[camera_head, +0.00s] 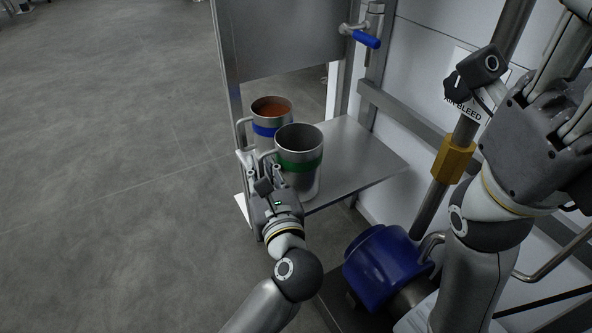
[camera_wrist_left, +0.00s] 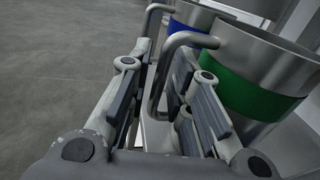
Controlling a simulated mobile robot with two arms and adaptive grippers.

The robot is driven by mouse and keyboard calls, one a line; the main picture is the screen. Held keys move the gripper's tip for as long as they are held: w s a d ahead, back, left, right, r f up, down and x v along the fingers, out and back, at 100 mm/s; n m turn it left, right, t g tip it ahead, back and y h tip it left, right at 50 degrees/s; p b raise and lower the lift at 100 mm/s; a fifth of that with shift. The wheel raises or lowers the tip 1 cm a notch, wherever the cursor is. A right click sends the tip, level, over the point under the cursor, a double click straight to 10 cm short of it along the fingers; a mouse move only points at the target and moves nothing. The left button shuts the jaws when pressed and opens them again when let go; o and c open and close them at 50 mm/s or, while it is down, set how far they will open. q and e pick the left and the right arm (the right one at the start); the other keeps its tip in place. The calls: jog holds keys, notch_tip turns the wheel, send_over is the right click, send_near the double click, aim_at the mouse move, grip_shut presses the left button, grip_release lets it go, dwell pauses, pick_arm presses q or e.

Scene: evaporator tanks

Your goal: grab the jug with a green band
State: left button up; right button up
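The jug with a green band (camera_head: 300,143) is a steel jug standing upright on a metal shelf (camera_head: 352,160). It also fills the right of the left wrist view (camera_wrist_left: 262,68), where its bent handle (camera_wrist_left: 187,40) points toward my gripper. My left gripper (camera_head: 259,165) is at the handle side of this jug. In the left wrist view my left gripper (camera_wrist_left: 165,100) is open, with the handle between its fingers. I cannot tell whether either finger touches it. My right gripper (camera_head: 563,85) is at the upper right, partly cut off, and its finger opening is unclear.
A second jug with a blue band (camera_head: 268,128) and brown-orange contents stands close behind the green-banded one. A steel panel (camera_head: 280,40) rises behind the shelf. A blue motor-like unit (camera_head: 380,262) and a pipe with a yellow fitting (camera_head: 453,160) are to the right. Open floor lies left.

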pick_arm(q)
grip_shut()
jog(key=shift+r, duration=0.15)
dwell(0.4)
